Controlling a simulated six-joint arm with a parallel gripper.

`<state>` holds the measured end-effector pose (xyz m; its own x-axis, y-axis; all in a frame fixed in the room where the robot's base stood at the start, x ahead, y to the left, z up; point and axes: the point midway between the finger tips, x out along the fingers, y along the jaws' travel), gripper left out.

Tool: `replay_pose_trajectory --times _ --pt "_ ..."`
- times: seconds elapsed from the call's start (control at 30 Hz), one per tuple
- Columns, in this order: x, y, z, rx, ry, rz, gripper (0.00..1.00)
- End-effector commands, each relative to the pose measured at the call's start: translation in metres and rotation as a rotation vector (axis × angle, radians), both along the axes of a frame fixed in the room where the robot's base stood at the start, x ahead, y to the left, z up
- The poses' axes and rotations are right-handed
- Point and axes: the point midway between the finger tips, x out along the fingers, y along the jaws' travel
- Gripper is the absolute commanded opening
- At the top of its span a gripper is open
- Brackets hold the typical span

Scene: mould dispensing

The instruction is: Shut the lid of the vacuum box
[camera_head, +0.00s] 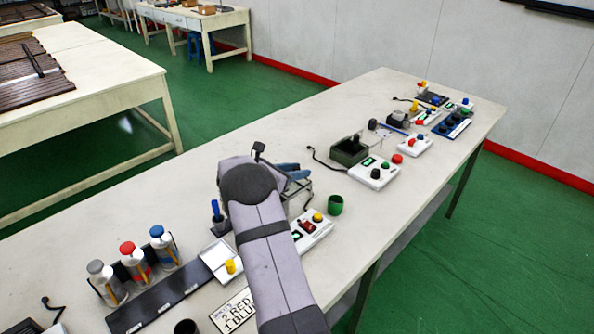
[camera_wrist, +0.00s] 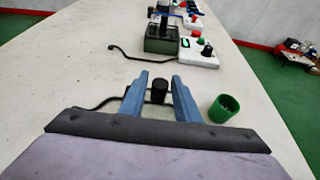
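My gripper (camera_head: 296,171) has blue fingers and is above the middle of the table. The wrist view shows its two fingers (camera_wrist: 160,80) apart, with a gap around a black cylinder (camera_wrist: 159,97); I cannot tell whether they touch it. A thin dark frame shows around that cylinder, and part of a boxy frame (camera_head: 299,194) shows under my gripper in the head view, mostly hidden by my arm. A dark green box (camera_head: 346,156) with a black knob stands farther along, also in the wrist view (camera_wrist: 160,46). I cannot tell for certain which is the vacuum box or how its lid stands.
A green cup (camera_head: 335,205) stands right of my gripper, also in the wrist view (camera_wrist: 223,109). A white control panel (camera_head: 373,173) adjoins the green box; another (camera_head: 313,233) lies nearer. Several bottles (camera_head: 133,262) stand at left. The table's left middle is clear.

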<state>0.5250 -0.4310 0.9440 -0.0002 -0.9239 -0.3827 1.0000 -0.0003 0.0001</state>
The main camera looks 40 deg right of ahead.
Motion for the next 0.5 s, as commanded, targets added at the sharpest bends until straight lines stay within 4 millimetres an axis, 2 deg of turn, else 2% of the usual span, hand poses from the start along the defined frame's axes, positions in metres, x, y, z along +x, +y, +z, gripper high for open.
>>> replay_pose_trajectory --times 0.03,0.1,0.3,0.37,0.5 --pt "0.0 0.0 0.0 0.0 0.0 0.0 0.15" --pt "0.0 0.0 0.0 0.0 0.0 0.0 0.0" --pt "0.001 0.005 0.0 0.0 0.0 0.002 0.0" --pt "0.002 0.013 0.0 0.001 -0.001 0.004 0.0" --pt "0.002 0.043 -0.001 0.002 0.0 0.006 0.0"
